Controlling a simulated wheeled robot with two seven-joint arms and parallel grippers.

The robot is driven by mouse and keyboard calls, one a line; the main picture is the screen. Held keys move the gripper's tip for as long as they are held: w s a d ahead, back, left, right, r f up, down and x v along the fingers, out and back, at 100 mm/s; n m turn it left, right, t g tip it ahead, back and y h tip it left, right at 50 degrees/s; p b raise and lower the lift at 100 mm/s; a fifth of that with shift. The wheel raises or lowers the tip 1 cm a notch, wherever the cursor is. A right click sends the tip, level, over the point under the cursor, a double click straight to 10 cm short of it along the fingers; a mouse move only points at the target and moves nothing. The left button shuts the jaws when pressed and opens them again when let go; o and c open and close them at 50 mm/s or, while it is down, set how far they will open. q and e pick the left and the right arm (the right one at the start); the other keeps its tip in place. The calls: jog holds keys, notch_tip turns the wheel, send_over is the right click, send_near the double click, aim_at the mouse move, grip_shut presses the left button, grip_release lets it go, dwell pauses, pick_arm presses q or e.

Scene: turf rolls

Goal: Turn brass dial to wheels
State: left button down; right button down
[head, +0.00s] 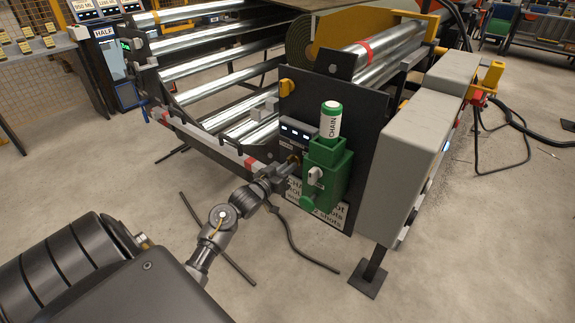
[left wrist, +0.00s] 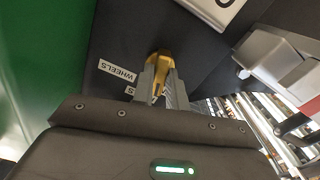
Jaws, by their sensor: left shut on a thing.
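The brass dial (left wrist: 157,90) sits on the dark side panel, between the fingers of my left gripper (left wrist: 164,72), which is shut on it. A small white label reading WHEELS (left wrist: 117,70) is beside the dial in the left wrist view. A second label (left wrist: 130,90) is mostly hidden by the gripper; only an S shows. In the head view my left gripper (head: 287,167) reaches the panel just left of the green box, and the dial (head: 294,158) is a small yellow spot at its tips. Which label the dial points to is not clear. My right gripper is out of view.
A green box (head: 326,172) holding a CHAIN canister (head: 331,120) stands out from the panel close to the gripper. A grey cabinet (head: 425,125) is to the right. Metal rollers (head: 220,58) lie behind. Black rods and a cable lie on the floor below.

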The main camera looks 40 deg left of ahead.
pick_arm(q)
jog(key=shift+a+m+p, duration=0.1)
jog(key=shift+m+p, duration=1.4)
jog(key=shift+m, duration=4.6)
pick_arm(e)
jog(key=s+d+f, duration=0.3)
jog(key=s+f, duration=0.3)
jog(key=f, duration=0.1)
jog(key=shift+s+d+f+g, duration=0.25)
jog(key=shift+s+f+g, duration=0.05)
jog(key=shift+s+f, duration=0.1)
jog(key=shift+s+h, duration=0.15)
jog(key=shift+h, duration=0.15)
pick_arm(q)
jog(key=c, duration=1.4)
grip_release()
jog(key=shift+c, duration=0.2)
jog(key=shift+o, duration=0.2)
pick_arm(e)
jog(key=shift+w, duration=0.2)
pick_arm(q)
jog(key=shift+s, duration=0.15)
jog(key=s, duration=1)
jog(key=shift+s, duration=0.3)
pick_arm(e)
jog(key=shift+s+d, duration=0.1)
